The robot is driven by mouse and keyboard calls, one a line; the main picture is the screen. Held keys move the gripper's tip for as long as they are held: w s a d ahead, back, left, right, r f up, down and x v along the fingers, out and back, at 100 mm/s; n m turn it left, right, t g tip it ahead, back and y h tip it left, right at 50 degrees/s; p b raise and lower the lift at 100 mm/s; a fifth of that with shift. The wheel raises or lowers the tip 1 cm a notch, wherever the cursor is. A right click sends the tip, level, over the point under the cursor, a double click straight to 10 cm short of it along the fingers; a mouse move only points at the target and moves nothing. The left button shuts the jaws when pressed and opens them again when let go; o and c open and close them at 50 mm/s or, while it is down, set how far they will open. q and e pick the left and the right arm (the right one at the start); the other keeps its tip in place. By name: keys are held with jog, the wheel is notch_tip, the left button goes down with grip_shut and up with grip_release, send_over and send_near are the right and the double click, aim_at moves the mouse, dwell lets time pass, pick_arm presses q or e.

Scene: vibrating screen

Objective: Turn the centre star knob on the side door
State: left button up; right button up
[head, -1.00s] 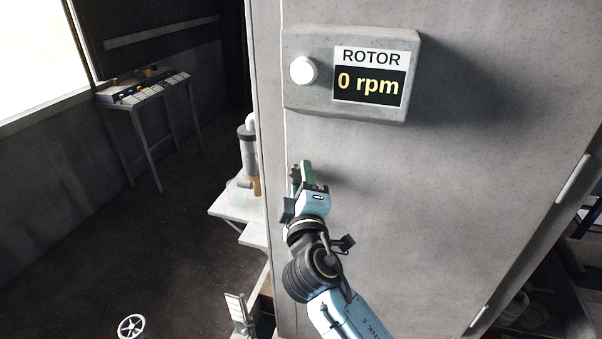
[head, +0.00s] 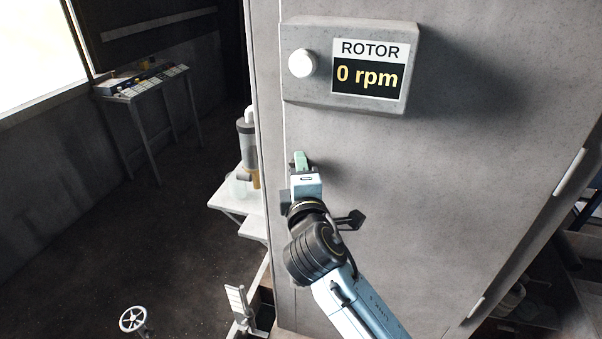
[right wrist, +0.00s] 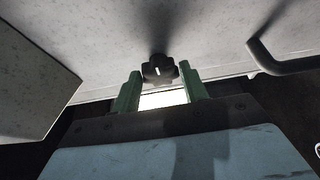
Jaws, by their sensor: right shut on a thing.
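The star knob (right wrist: 159,68) is black and lobed with a short white mark on its face. It sits on the grey side door (head: 440,160), below the rotor display box. In the right wrist view it is between the two green fingertips of my right gripper (right wrist: 160,78), which is shut on it. In the head view my right gripper (head: 300,162) is against the door near its left edge, and it hides the knob. My left gripper is not in view.
The rotor box (head: 351,65) reads 0 rpm and has a white round button (head: 301,63). A dark bent handle (right wrist: 285,60) shows right of the knob in the right wrist view. A handwheel (head: 132,319) stands lower left. The floor at left is open.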

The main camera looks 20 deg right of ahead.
jog(key=o, duration=1)
jog(key=shift+s, duration=0.15)
jog(key=b+v, duration=0.3)
jog(key=v, duration=1)
